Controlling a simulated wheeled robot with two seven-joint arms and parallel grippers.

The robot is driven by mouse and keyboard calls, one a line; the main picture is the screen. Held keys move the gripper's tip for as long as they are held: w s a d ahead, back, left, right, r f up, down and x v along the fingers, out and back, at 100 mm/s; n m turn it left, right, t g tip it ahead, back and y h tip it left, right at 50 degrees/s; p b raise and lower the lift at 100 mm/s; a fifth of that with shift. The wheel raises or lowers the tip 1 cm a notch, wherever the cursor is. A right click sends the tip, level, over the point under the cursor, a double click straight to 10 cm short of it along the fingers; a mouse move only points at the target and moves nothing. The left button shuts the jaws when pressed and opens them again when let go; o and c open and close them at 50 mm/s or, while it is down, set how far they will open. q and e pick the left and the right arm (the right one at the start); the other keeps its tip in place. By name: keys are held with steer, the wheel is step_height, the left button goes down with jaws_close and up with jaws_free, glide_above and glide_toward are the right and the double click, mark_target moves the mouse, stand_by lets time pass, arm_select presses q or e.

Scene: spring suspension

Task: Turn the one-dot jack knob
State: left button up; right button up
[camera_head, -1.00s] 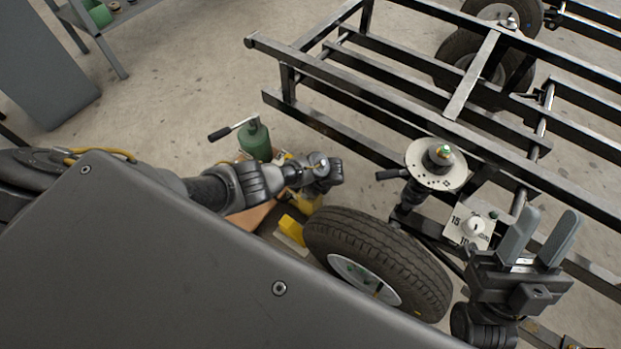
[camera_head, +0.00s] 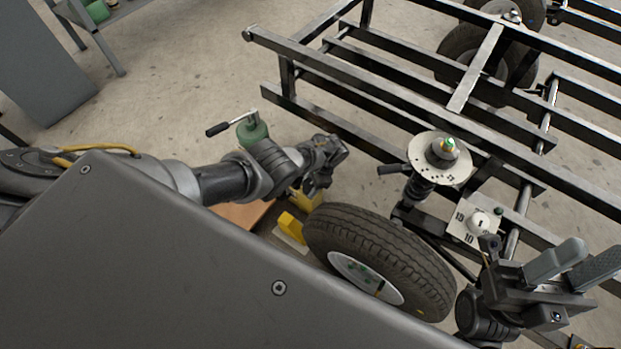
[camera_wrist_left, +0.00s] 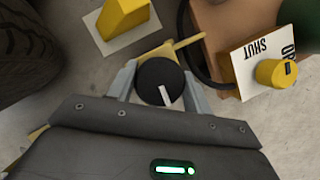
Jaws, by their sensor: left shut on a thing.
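In the left wrist view a round black knob (camera_wrist_left: 151,73) with a white pointer line sits between the two fingers of my left gripper (camera_wrist_left: 160,82), which is shut on it. A yellow part shows behind the knob; no dot mark can be made out. In the head view my left gripper (camera_head: 318,182) points down beside the tire, and its fingers and the knob are mostly hidden. My right gripper (camera_head: 580,263) is open and empty at the lower right, with its two grey fingers apart.
A yellow knob (camera_wrist_left: 270,72) on a SHUT plate (camera_wrist_left: 247,69) is close by at right. A tire (camera_head: 380,258) stands right of my left gripper. A green body with a lever (camera_head: 252,131) is partly behind my arm. The black frame (camera_head: 390,95) fills the upper right.

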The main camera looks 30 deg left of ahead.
arm_select(q)
steer(key=shift+s+n+g, duration=0.1)
steer(key=shift+n+g, duration=0.2)
steer(key=shift+n, duration=0.3)
steer(key=shift+a+n, duration=0.1)
steer(key=shift+n, duration=0.2)
steer(key=o, duration=1)
